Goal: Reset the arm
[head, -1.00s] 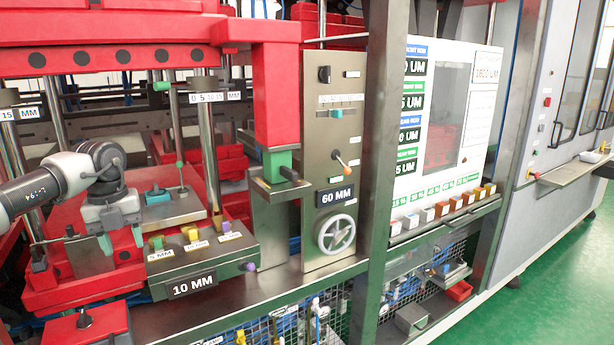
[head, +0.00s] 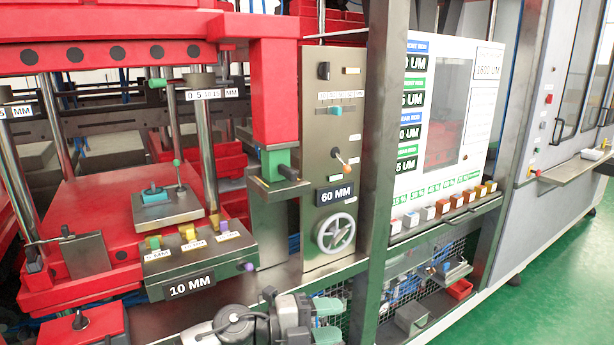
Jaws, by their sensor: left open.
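My left gripper (head: 328,320) is at the bottom middle of the head view, in front of the machine's lower mesh panels. Its two pale green fingers point right and stand apart, with nothing visible between them. The bottom edge of the picture cuts off part of my left arm. The gripper looks clear of the machine's controls. My right gripper is not in view.
A block with coloured knobs and a 10 MM label (head: 192,286) stands up and left of the gripper. A steel panel has a handwheel (head: 335,233) and a 60 MM label. A steel post (head: 378,190) rises to the right. Green floor (head: 560,270) is open at right.

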